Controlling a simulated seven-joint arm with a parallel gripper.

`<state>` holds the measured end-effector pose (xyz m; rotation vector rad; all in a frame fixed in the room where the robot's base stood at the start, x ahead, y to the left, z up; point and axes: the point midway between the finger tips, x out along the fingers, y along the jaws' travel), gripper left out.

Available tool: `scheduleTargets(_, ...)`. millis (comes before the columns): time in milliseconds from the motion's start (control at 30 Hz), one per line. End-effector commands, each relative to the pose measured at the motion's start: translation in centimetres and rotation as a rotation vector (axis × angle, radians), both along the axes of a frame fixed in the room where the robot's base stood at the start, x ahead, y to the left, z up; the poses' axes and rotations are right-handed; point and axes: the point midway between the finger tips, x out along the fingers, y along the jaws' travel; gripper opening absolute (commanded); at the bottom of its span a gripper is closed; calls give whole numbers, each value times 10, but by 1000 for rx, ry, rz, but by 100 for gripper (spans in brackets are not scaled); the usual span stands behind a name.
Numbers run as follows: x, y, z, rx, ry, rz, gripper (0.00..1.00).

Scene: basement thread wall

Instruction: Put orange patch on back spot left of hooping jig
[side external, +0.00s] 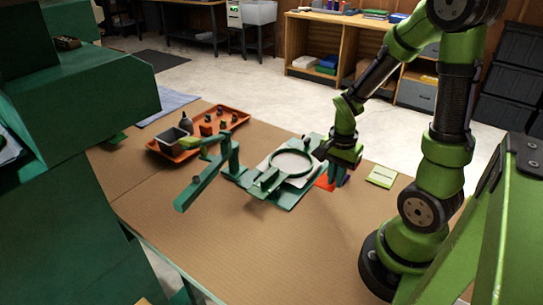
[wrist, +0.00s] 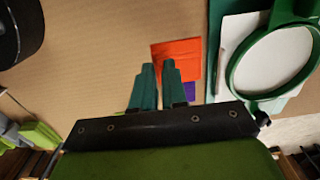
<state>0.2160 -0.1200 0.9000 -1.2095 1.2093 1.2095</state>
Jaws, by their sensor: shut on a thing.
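The orange patch (side external: 325,182) lies flat or nearly flat at the hooping jig's right side in the side view; in the wrist view the patch (wrist: 182,48) is at my fingertips. My gripper (side external: 337,180) points down there, and its green fingers (wrist: 158,66) are shut on the patch. Whether the patch is lifted off the table is unclear. The green hooping jig (side external: 268,184) holds a round hoop over white cloth; its edge and hoop (wrist: 238,90) fill the wrist view's right side.
A purple patch (wrist: 191,91) shows beside the orange one. A yellow-green pad (side external: 382,176) lies right of my gripper. An orange tray (side external: 236,117) with small items and a grey bin is behind the jig's left. A green arm-like fixture (side external: 203,184) stands left. The front table (side external: 250,245) is clear.

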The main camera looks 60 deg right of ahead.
Motion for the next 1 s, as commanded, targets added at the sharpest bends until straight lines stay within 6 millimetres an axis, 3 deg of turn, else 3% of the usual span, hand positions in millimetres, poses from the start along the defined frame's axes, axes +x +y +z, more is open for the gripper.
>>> scheduleTargets(1000,0,0,-29,1,2,0,0)
